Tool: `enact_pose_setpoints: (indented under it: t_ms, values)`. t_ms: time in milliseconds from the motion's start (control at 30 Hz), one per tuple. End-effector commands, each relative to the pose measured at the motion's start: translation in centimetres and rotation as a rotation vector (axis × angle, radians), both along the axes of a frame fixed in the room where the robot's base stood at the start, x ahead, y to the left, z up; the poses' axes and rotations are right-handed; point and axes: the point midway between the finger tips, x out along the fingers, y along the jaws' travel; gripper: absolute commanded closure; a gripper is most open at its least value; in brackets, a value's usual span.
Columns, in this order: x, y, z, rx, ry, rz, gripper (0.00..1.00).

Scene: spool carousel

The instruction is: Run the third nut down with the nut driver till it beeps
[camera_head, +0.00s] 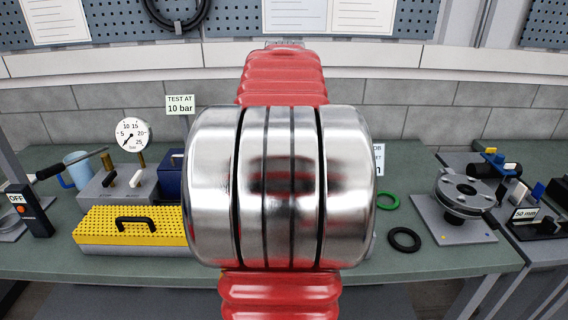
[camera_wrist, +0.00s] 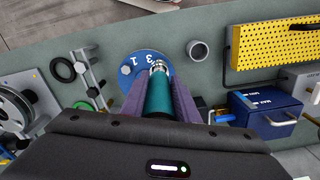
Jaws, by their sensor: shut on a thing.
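In the wrist view, my gripper (camera_wrist: 155,84) is shut on the teal nut driver (camera_wrist: 159,98), one purple finger on each side. The driver's metal socket (camera_wrist: 158,66) points at the blue round flange (camera_wrist: 140,57), over its edge near the figure 3. The figure 1 and a silver bolt or nut head (camera_wrist: 125,70) show at the flange's left. The nut under the socket is hidden, so I cannot tell whether the socket is seated on it. In the head view, my own arm covers the middle of the bench, and gripper, driver and flange are hidden.
A grey ring-shaped part (camera_wrist: 198,50) stands right of the flange. Beyond are a yellow perforated cover (camera_head: 130,226) and a blue tank (camera_wrist: 262,112). A clamp-like metal fixture (camera_wrist: 90,75) stands close left. Black (camera_head: 404,239) and green (camera_head: 388,202) rings lie on the bench.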

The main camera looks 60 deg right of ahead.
Motion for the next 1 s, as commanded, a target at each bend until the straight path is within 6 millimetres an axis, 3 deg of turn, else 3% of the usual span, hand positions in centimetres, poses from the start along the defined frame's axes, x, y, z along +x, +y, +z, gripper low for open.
enact_pose_setpoints:
  t_ms: [400,1000]
  values:
    - [0.1,0.0,-2.4,-0.001,0.0,0.002,1.0]
    - [0.2,0.0,-2.8,-0.002,-0.001,0.004,1.0]
